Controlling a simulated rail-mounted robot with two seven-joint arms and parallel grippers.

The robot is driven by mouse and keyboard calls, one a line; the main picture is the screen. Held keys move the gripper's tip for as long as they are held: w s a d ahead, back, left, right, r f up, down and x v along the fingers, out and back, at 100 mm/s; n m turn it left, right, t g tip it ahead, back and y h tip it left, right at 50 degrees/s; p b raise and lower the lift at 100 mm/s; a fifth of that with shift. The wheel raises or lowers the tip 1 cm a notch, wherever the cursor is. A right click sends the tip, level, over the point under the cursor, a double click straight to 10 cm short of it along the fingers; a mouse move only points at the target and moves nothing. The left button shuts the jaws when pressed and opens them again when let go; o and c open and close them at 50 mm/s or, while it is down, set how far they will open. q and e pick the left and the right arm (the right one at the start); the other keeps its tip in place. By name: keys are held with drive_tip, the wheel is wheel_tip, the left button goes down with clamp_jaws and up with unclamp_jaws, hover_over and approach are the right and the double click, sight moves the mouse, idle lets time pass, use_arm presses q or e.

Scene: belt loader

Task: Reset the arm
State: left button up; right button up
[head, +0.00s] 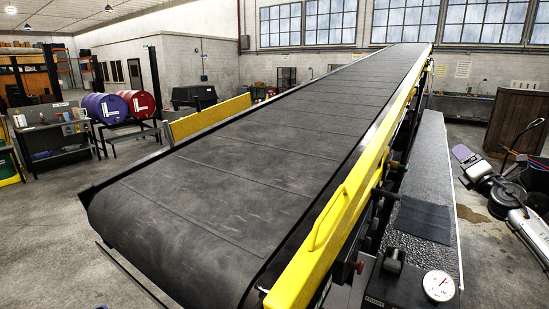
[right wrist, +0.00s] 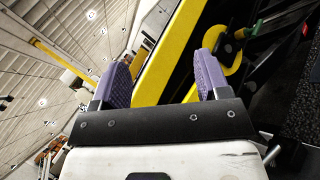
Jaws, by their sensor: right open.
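My right gripper (head: 470,168) is at the right edge of the head view, over the floor to the right of the belt loader, with one purple finger pad showing. In the right wrist view its two purple fingers (right wrist: 163,75) are spread apart with nothing held between them. The loader's yellow side rail (right wrist: 175,50) and yellow looped handle (right wrist: 236,58) appear beyond the fingers, apart from them. My left arm and left gripper are not in view.
The empty black conveyor belt (head: 270,140) slopes up and away, with a yellow rail (head: 345,200) along its right side. A dark textured walkway (head: 425,180) and a dial gauge (head: 439,285) lie right of it.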

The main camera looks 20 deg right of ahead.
drive_tip(key=a+r+m+g+h, duration=0.2)
drive_tip(key=a+r+m+h, duration=0.6)
drive_tip(key=m, duration=0.5)
drive_tip(key=a+f+m+g+h, duration=0.1)
drive_tip(key=a+f+m+g, duration=0.25)
drive_tip(key=a+m, duration=0.3)
drive_tip(key=s+a+f+g+y, duration=0.1)
drive_tip(key=s+a+f+y, duration=0.15)
drive_tip(key=a+f, duration=0.65)
drive_tip(key=s+a+f+g+y, duration=0.1)
drive_tip(key=a+f+y, duration=0.3)
drive_tip(key=a+f, duration=0.4)
drive_tip(key=s+a+f+g+y, duration=0.15)
drive_tip(key=a+f+y, duration=0.25)
drive_tip(key=a+f, duration=0.5)
drive_tip(key=s+a+f+y, duration=0.4)
drive_tip(key=s+a+f, duration=0.6)
drive_tip(key=f, duration=0.1)
drive_tip(key=s+a+f+m+g+y, duration=0.1)
drive_tip(key=s+a+f+g, duration=0.25)
drive_tip(key=s+f, duration=0.65)
drive_tip(key=s+a+f+m+g+y, duration=0.15)
drive_tip(key=s+f+g, duration=0.25)
drive_tip(key=s+f, duration=0.6)
wheel_tip(320, 180, up, 32)
drive_tip(key=s+p, duration=0.1)
drive_tip(key=p, duration=2.8)
drive_tip(key=shift+s+a+f+n+p, duration=0.25)
drive_tip(key=shift+s+n+p, duration=0.05)
drive_tip(key=shift+p, duration=0.05)
